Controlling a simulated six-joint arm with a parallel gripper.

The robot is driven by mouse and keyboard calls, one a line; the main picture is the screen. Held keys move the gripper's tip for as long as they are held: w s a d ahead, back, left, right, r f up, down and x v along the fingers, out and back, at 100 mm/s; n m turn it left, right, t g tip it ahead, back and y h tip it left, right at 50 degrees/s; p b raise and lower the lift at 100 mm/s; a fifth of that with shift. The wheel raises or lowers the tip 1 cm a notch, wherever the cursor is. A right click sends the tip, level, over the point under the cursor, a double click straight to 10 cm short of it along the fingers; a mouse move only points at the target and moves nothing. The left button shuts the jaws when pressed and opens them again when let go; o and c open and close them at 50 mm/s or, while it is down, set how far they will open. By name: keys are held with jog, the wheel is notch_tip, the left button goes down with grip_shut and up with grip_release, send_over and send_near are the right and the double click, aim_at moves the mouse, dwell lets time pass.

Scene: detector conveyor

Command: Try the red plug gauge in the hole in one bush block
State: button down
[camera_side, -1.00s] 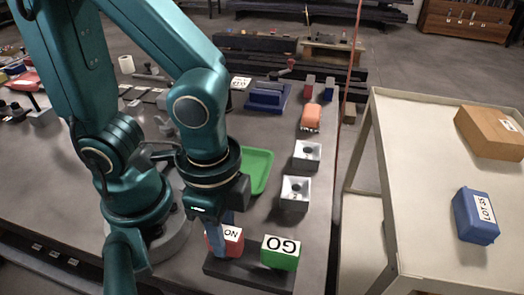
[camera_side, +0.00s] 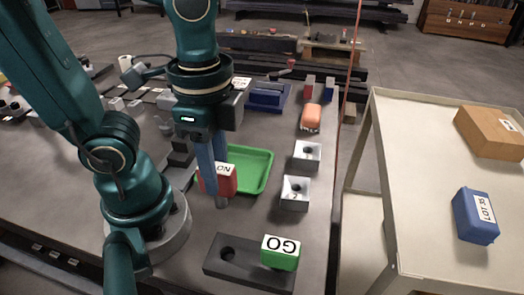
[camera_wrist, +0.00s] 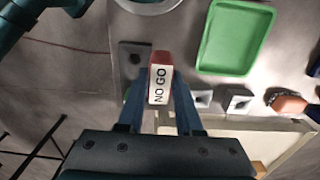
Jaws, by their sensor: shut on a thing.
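The red plug gauge (camera_side: 226,179), with a white "NO GO" label, is held upright in the air between the blue fingers of my gripper (camera_side: 214,188). In the wrist view the gauge (camera_wrist: 160,72) sits between both fingers with its label facing the camera. Two grey bush blocks, a nearer one (camera_side: 294,194) and a farther one (camera_side: 307,156), stand on the table to the right, each with a round hole on top. My gripper is left of them and apart from them.
A dark holder (camera_side: 250,266) has one empty hole and the green "GO" gauge (camera_side: 280,252) at its right end. A green tray (camera_side: 262,163) lies behind the held gauge. An orange-handled tool (camera_side: 311,117) lies beyond the blocks. The table's right edge is close beside them.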

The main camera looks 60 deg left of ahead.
jog(key=w+a+r+m, duration=0.2)
jog(key=w+a+r, duration=0.3)
jog(key=w, duration=0.5)
jog(key=w+d+f+m, duration=0.3)
jog(key=w+d, duration=0.2)
jog(key=shift+f, duration=0.2)
jog(key=shift+d+f, duration=0.1)
jog(key=shift+f, duration=2.35)
jog(key=shift+w+f, duration=0.1)
jog(key=shift+f, duration=0.4)
jog(key=shift+r, duration=0.75)
jog(key=shift+f, duration=0.8)
